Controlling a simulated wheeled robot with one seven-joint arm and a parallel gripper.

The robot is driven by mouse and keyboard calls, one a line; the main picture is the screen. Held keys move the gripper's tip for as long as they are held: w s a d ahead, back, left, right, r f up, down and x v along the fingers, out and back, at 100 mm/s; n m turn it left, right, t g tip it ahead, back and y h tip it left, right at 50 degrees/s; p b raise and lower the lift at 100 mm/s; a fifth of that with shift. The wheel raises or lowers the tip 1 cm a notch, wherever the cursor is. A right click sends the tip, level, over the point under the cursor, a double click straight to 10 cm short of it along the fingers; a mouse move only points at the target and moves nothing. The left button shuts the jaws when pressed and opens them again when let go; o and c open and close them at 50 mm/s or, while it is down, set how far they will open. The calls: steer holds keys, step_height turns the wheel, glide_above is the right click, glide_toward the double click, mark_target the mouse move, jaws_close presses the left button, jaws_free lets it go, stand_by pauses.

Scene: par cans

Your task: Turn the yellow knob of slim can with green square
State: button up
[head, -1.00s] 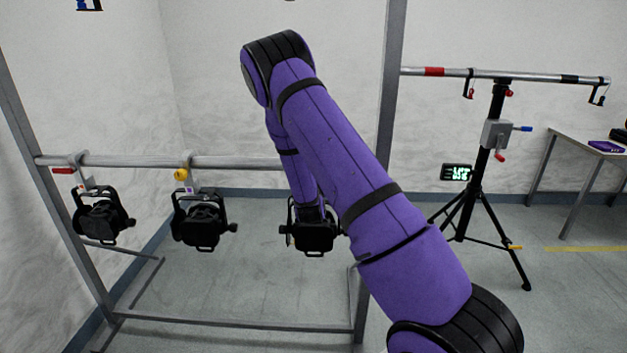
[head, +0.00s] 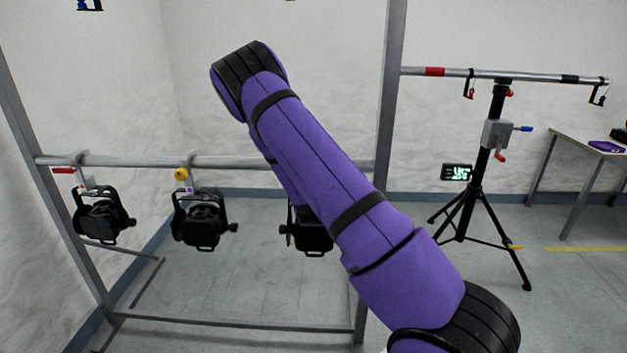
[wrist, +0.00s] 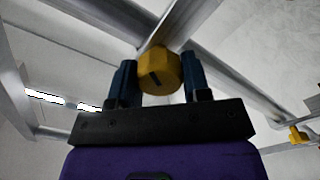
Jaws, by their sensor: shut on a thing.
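In the wrist view, my gripper (wrist: 158,85) is shut on a yellow knob (wrist: 160,72), with one dark blue finger on each side. The knob has a dark slot on its face and sits by the metal pipe. In the head view, my arm hides my gripper and this knob. The black can (head: 311,232) at the right end of the pipe is partly hidden behind my arm. No green square can be made out. Another can (head: 203,222), in the middle, hangs under its own yellow knob (head: 181,174) with a small purple mark.
A can (head: 103,217) with a red handle (head: 64,170) hangs at the left. The horizontal pipe (head: 130,161) runs between frame posts. A black tripod stand (head: 463,205) and a table (head: 575,147) stand at the right. Another yellow knob (wrist: 297,136) shows in the wrist view.

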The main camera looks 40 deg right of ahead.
steer(key=o, duration=0.9)
steer(key=v, duration=1.1)
steer(key=shift+w+r, duration=0.1)
steer(key=shift+r, duration=0.05)
